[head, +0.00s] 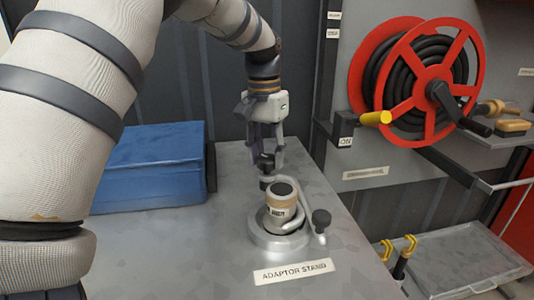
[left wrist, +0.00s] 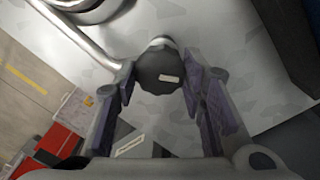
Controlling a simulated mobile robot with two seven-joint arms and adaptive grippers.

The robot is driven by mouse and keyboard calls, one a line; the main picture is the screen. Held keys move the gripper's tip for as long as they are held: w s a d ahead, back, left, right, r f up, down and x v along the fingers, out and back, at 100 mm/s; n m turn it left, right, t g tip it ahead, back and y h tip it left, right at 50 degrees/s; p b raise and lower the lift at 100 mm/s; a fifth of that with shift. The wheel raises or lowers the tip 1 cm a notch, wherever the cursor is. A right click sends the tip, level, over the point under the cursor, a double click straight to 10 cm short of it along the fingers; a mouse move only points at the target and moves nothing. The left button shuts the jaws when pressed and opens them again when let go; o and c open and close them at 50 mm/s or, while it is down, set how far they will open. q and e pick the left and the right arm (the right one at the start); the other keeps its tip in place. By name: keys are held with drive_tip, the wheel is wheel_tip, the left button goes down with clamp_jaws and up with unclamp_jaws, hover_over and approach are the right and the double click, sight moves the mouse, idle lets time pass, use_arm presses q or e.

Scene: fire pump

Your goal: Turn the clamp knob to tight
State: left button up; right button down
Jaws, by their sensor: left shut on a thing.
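The adaptor (head: 282,200), a tan-topped cylinder, stands upright in a round metal base (head: 278,240) on the adaptor stand. A bent metal bar runs around it. A dark clamp knob (head: 266,163) is at the bar's far end, under my left gripper (head: 267,150). In the left wrist view the dark, lobed knob (left wrist: 158,72) with a small pale label sits between the fingertips of my left gripper (left wrist: 157,82), which is shut on it. A second dark knob (head: 321,217) is at the bar's near right end. My right gripper is not in view.
A blue case (head: 150,165) lies on the grey table (head: 180,255), left of the stand. A red hose reel (head: 420,80) with a yellow handle is on the wall at right. The table's near left part is clear.

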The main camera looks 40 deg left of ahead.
sight(267, 156)
use_arm(q)
drive_tip(key=m, duration=0.3)
drive_tip(key=shift+m, duration=2.2)
drive_tip(key=o, duration=1.1)
drive_tip(key=shift+o, duration=0.2)
wheel_tip(267, 156, up, 12)
drive_tip(key=shift+w+a, duration=0.15)
drive_tip(key=shift+a, duration=0.05)
